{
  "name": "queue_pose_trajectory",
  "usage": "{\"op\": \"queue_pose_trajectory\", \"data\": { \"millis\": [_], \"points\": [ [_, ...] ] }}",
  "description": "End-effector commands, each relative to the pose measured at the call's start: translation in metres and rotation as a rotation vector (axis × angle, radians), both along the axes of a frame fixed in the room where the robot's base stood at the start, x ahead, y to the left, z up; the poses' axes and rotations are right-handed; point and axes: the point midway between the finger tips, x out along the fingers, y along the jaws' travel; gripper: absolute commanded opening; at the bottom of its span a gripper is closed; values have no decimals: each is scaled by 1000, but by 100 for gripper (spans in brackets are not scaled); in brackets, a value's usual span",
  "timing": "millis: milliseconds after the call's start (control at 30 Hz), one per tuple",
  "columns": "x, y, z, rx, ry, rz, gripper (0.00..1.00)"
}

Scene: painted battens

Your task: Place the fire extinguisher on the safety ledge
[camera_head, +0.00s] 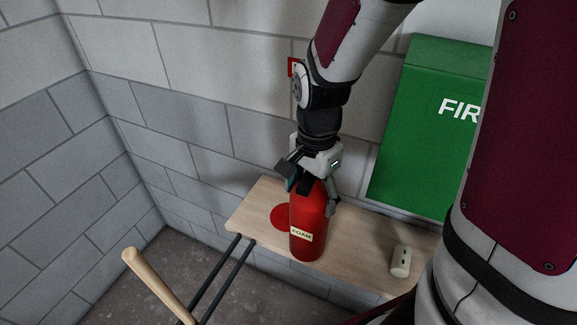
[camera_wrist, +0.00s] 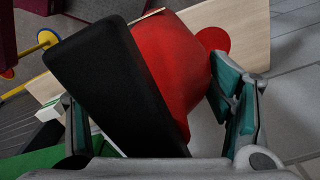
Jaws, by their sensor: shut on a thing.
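The red fire extinguisher (camera_head: 309,222), with a cream FOAM label, is upright in my gripper (camera_head: 313,188) in the head view. My gripper is shut on its top. In the wrist view the black top part (camera_wrist: 120,85) and red body (camera_wrist: 172,60) lie between my teal fingers (camera_wrist: 160,112). The safety ledge (camera_head: 355,262) is a pale wooden shelf along the wall. A red disc (camera_head: 282,213) on it lies just left of and behind the extinguisher. The extinguisher's base overlaps the ledge's front edge in the picture; I cannot tell whether it touches.
A small off-white cylinder (camera_head: 401,261) stands on the ledge to the right. A green box (camera_head: 425,135) lettered FIR is on the wall above. Two dark bars (camera_head: 217,277) and a wooden handle (camera_head: 158,285) are in front at left.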

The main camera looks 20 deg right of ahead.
Motion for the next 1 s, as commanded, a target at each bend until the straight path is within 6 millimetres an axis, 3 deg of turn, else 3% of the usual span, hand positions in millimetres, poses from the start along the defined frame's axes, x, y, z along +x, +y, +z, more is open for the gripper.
{"op": "queue_pose_trajectory", "data": {
  "millis": [600, 800, 1000],
  "points": [
    [119, -2, -11, 0, -2, -2, 13],
    [142, -2, -12, 1, -2, -2, 13],
    [146, -2, -16, 1, -2, -2, 13]
  ]
}}
